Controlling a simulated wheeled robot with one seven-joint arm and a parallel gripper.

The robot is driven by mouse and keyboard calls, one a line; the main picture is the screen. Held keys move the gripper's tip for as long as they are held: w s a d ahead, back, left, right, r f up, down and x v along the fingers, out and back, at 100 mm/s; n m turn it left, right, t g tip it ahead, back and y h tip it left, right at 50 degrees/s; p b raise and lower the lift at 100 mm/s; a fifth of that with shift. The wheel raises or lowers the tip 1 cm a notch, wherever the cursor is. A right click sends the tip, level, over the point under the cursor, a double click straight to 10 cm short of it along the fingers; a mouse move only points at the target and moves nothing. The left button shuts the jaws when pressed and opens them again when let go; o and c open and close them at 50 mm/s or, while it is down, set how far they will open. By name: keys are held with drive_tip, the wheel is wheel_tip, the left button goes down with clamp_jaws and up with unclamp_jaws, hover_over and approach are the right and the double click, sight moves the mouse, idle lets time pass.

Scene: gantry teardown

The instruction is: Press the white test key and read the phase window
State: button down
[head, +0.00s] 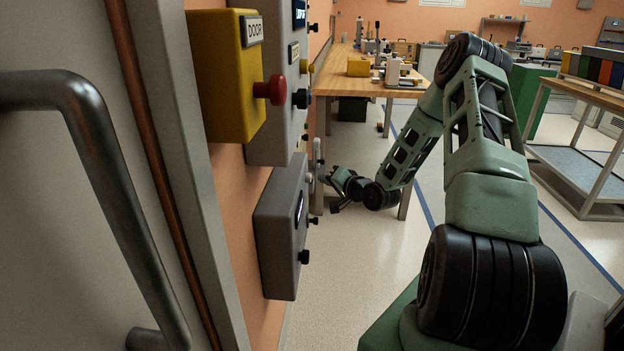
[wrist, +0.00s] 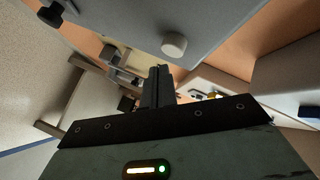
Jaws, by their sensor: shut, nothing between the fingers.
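A white round key (wrist: 173,44) sticks out from a light grey panel (wrist: 140,18) in the wrist view. My gripper (wrist: 158,76) is shut and empty, its fingertips just below that key in the picture and seemingly apart from it. A small lit display (head: 300,12) on the upper grey panel and a dark window (head: 299,208) on the lower box are seen edge-on. I cannot tell which is the phase window, nor read either.
A yellow box (head: 228,75) marked DOOR carries a red button (head: 271,90). Black knobs (head: 302,98) stick out of the wall panels. A metal door handle (head: 110,180) fills the left foreground. A wooden bench (head: 350,75) stands beyond my gripper. The floor right of the boxes is open.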

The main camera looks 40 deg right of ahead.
drive_tip(key=shift+w, duration=0.1)
drive_tip(key=shift+w+a, duration=0.25)
drive_tip(key=shift+w+a, duration=0.35)
drive_tip(key=shift+w, duration=0.05)
idle(0.8)
drive_tip(key=shift+s+d, duration=0.1)
drive_tip(key=shift+s+d+p, duration=0.3)
drive_tip(key=shift+s+d, duration=0.2)
drive_tip(key=shift+s, duration=0.15)
drive_tip(key=s+d+p, duration=0.1)
drive_tip(key=s+d, duration=0.3)
drive_tip(key=shift+s, duration=0.3)
idle(0.3)
drive_tip(key=shift+s, duration=0.1)
idle(0.8)
